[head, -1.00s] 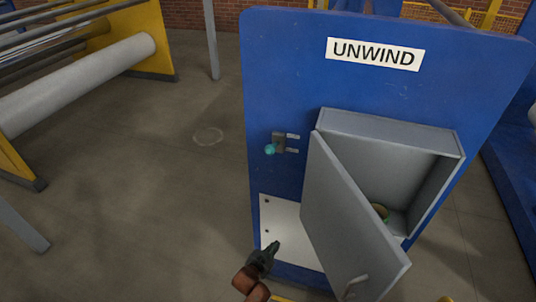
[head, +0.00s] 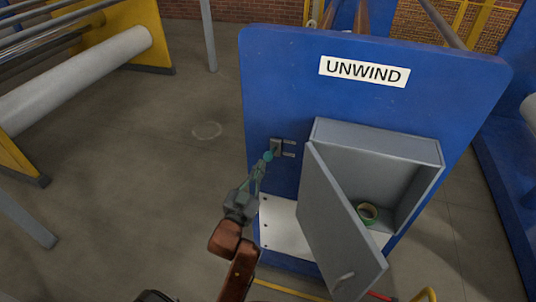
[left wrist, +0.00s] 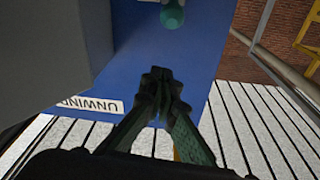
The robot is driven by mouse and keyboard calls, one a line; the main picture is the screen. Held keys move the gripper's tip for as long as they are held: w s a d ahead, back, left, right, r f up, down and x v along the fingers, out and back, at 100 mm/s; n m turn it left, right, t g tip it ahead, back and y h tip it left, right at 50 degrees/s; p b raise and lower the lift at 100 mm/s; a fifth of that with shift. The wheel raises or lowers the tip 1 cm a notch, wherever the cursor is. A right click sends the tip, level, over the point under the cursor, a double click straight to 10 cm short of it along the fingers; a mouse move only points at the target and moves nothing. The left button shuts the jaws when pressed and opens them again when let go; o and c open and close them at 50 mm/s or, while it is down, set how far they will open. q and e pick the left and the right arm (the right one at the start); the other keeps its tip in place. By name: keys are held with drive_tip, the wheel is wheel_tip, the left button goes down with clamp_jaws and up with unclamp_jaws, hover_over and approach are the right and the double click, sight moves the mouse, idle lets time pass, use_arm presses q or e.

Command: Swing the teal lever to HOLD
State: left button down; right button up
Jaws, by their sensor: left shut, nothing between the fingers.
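The teal lever's round knob (head: 268,155) shows on the blue UNWIND panel (head: 400,105), left of the grey cabinet. Behind it is a small grey plate (head: 277,146) with two pale marks to its right; any lettering is too small to read. My left gripper (head: 262,166) is shut and empty, its tips just below the knob in the head view. In the left wrist view the shut fingers (left wrist: 157,85) point toward the teal knob (left wrist: 172,15), with a gap between them in the picture. Whether they touch cannot be told from the head view. My right gripper is not in view.
A grey cabinet (head: 380,130) with its door (head: 335,225) swung open stands right of the lever. A green roll (head: 367,212) lies inside it. A white plate (head: 280,225) is below the lever. Left of the panel the floor is free.

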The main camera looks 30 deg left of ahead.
use_arm(q)
drive_tip(key=r+p, duration=0.2)
drive_tip(key=p, duration=0.2)
hover_over(268, 155)
drive_tip(key=d, duration=0.1)
drive_tip(key=shift+w+f, duration=0.2)
drive_tip(key=f, duration=0.1)
drive_tip(key=s+f, duration=0.1)
drive_tip(key=shift+a+f, duration=0.2)
drive_tip(key=shift+f, duration=0.2)
drive_tip(key=shift+s+f, duration=0.2)
drive_tip(key=shift+f, duration=0.5)
drive_tip(key=shift+w, duration=0.1)
